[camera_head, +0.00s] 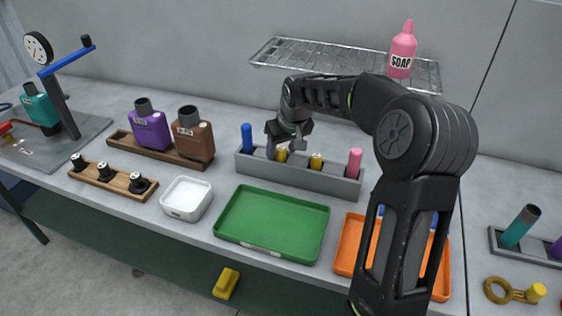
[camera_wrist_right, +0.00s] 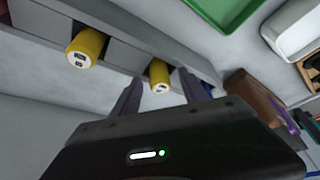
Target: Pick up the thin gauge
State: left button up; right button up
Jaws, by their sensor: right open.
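Two yellow cylinders stand in a grey rack (camera_head: 300,178), the left one (camera_head: 282,156) and the right one (camera_head: 316,162). Their end labels are too small to read, and I cannot tell for sure which is the thin gauge. My right gripper (camera_head: 284,145) is open at the left yellow cylinder. In the right wrist view the fingers (camera_wrist_right: 160,92) appear on either side of that cylinder (camera_wrist_right: 159,74); contact cannot be told. The other yellow cylinder (camera_wrist_right: 87,47) is outside the fingers and looks wider there. My left gripper is not in view.
A blue peg (camera_head: 247,138) and a pink peg (camera_head: 354,163) stand in the same rack. A green tray (camera_head: 272,222) and an orange tray (camera_head: 347,246) lie in front. A wire shelf (camera_head: 335,52) with a soap bottle (camera_head: 402,52) is behind.

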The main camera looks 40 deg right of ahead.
grip_shut()
dwell(0.5)
